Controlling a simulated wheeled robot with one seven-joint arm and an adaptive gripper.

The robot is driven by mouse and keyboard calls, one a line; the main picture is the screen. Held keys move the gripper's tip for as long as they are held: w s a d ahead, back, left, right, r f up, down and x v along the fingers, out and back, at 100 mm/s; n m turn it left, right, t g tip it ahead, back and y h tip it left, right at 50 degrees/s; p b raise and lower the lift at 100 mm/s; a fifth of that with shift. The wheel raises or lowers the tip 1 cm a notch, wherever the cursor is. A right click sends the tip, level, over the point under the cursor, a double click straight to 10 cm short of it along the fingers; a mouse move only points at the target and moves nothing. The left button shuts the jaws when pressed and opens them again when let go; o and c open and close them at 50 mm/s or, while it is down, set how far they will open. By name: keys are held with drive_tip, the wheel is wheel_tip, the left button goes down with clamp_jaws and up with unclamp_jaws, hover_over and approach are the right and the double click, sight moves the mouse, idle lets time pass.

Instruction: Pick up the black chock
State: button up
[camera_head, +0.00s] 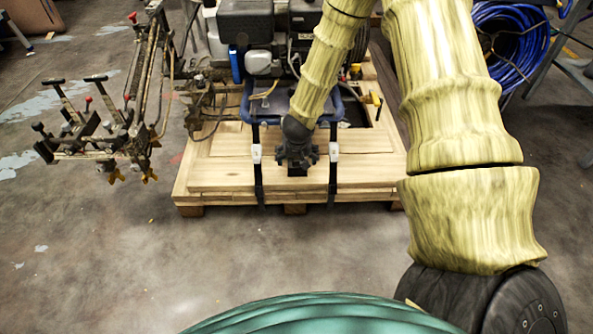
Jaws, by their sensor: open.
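My gripper (297,165) is the dark end of my yellow-sleeved arm, near the middle of the view. It is open and points down over the front part of a wooden pallet (220,178), between two black straps. I cannot make out a separate black chock. The dark gripper and the arm cover part of the pallet top, so a black thing there would be hard to tell apart.
A line striper machine (246,22) with an engine stands on the pallet, behind my gripper. Black straps (333,175) run over the pallet's front edge. Metal spray arms (95,130) reach out left. Blue hose (512,42) hangs at right. The front-left floor is clear.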

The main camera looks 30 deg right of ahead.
sight(297, 165)
drive_tip(key=b+x, duration=0.2)
drive_tip(key=x, duration=0.3)
drive_tip(key=shift+f, duration=0.3)
drive_tip(key=shift+b+x, duration=2.15)
drive_tip(key=shift+x, duration=0.35)
drive_tip(key=shift+d+r, duration=0.1)
drive_tip(key=shift+d, duration=0.1)
drive_tip(key=c, duration=1.4)
drive_tip(key=shift+r, duration=0.1)
